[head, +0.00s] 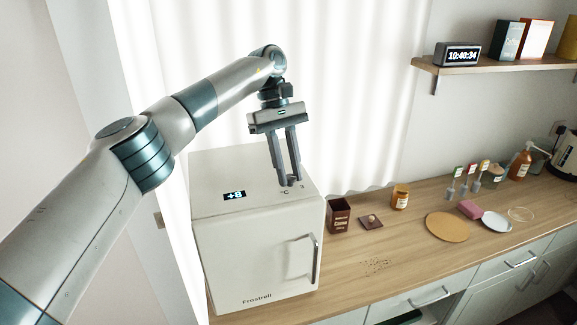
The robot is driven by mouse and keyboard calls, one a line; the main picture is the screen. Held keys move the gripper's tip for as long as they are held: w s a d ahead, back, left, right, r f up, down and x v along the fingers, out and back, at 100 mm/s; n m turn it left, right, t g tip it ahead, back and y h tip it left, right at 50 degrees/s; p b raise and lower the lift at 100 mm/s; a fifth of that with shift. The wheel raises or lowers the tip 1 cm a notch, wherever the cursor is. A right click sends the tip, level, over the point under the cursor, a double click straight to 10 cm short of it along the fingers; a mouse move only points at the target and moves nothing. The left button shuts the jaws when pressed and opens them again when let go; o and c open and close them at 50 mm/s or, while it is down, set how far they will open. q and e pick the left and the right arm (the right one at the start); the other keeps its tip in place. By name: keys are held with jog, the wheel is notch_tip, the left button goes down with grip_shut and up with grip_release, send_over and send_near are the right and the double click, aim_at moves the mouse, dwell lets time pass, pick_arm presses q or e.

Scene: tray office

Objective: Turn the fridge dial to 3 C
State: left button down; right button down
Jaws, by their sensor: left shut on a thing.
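A small white fridge (245,250) stands at the left end of the wooden counter, with its handle on the right of its front. On its top is a dark display (234,195) that reads +8. A "°C" mark and a "3" are printed on the top to the right of the display. My left gripper (289,182) points down at the fridge top between these marks. Its fingers are shut on the dial, which the fingertips mostly hide. My right gripper is not in view.
A dark brown tin (339,217), a small brown coaster (371,222) and an orange jar (400,197) stand right of the fridge. Dark crumbs (376,266) lie on the counter. A round cork mat (447,226), a pink sponge (470,209) and a white plate (495,222) lie farther right. A shelf (500,66) holds a clock (458,55).

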pick_arm(q)
jog(key=shift+r, duration=0.1)
jog(key=c, duration=1.5)
grip_release()
jog(key=shift+c, duration=0.2)
